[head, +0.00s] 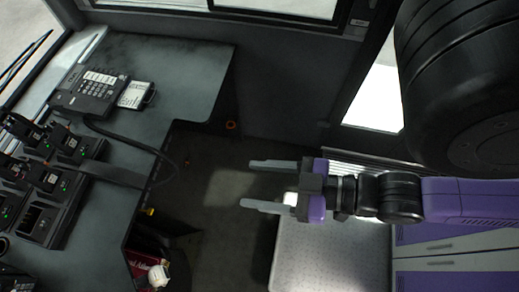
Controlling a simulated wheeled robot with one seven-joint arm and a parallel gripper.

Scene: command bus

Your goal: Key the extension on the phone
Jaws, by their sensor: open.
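The phone (92,93) sits on the dark desk at the upper left of the head view, with light keys on its face. A small white card or pad (136,94) lies against its right side. A dark cord runs from near the phone across the desk and over its edge. My gripper (250,185) is open and empty, well to the right of the phone, over the floor. Its two fingers point left toward the desk. The digits on the keys are too small to read.
The desk (180,75) runs along the left side. Handheld radios in chargers (50,180) stand on its near part. A red box with a white item (158,275) is low beside the desk. A light textured surface (330,255) lies below my gripper. Floor between gripper and desk is free.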

